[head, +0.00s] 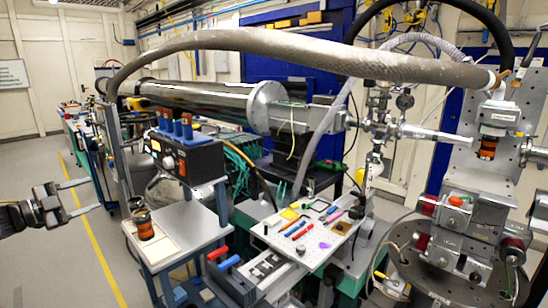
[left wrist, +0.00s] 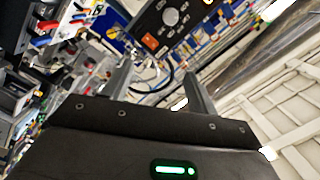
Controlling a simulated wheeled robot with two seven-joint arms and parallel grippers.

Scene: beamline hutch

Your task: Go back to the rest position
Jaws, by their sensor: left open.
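My left gripper (head: 84,197) comes in from the left edge in the head view. Its two fingers are spread apart with nothing between them. It hangs in free air over the grey floor, left of the small white side table. The left wrist view shows the same open fingers (left wrist: 160,92) with a gap between them and the bench equipment blurred and tilted behind. My right gripper does not show in either view.
A small side table (head: 182,236) holds an orange-and-black cylinder (head: 143,224). A black control box (head: 190,158) stands behind it. A white board (head: 318,235) with small tools lies right of centre. The floor with the yellow line (head: 92,248) is clear.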

